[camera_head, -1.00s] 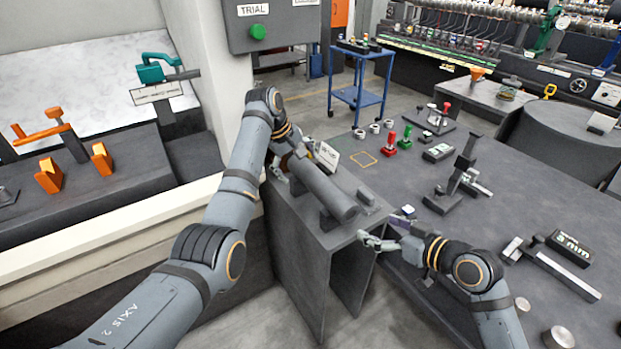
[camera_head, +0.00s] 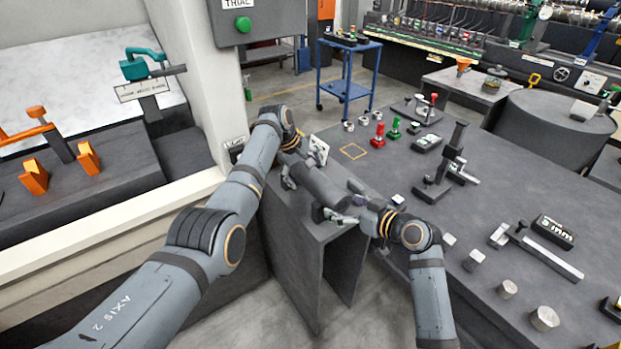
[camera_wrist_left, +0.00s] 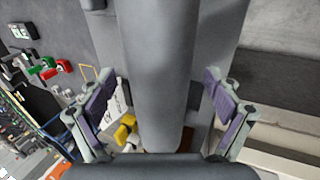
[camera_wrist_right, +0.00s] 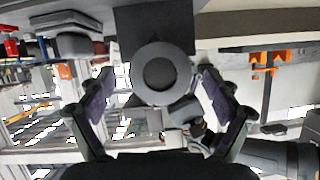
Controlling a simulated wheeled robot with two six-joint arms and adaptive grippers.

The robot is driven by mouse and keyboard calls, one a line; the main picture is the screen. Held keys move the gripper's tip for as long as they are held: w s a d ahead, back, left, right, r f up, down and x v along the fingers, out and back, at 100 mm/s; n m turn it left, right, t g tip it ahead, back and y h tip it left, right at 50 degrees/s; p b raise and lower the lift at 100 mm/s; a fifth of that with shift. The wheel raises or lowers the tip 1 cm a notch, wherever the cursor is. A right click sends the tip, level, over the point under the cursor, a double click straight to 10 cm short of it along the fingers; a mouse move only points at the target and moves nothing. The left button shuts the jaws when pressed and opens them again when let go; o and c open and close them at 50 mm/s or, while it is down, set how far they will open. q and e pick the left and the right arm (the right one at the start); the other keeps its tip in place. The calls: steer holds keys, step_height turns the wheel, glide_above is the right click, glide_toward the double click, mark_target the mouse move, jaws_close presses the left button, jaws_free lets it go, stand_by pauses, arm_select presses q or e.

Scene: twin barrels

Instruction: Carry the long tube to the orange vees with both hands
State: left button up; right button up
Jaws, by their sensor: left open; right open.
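The long tube (camera_head: 318,186) is a dark grey cylinder resting on a grey stand (camera_head: 311,231). My left gripper (camera_head: 287,172) is at its far end; in the left wrist view the open fingers straddle the tube (camera_wrist_left: 155,70), with gaps on both sides. My right gripper (camera_head: 345,212) is at its near end; the right wrist view shows the tube's round end (camera_wrist_right: 160,73) head-on between the open fingers, with gaps on both sides. The two orange vees (camera_head: 33,176) (camera_head: 88,157) stand on the dark bench at left, well away from the tube.
A pale ledge (camera_head: 110,226) runs between the stand and the vee bench. An orange and dark lever (camera_head: 40,130) stands behind the vees. A dark table (camera_head: 480,210) at right holds a stand, blocks and metal cylinders.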

mark_target(330, 185)
arm_select(q)
steer(key=shift+x, duration=0.8)
arm_select(e)
steer(key=shift+x, duration=0.8)
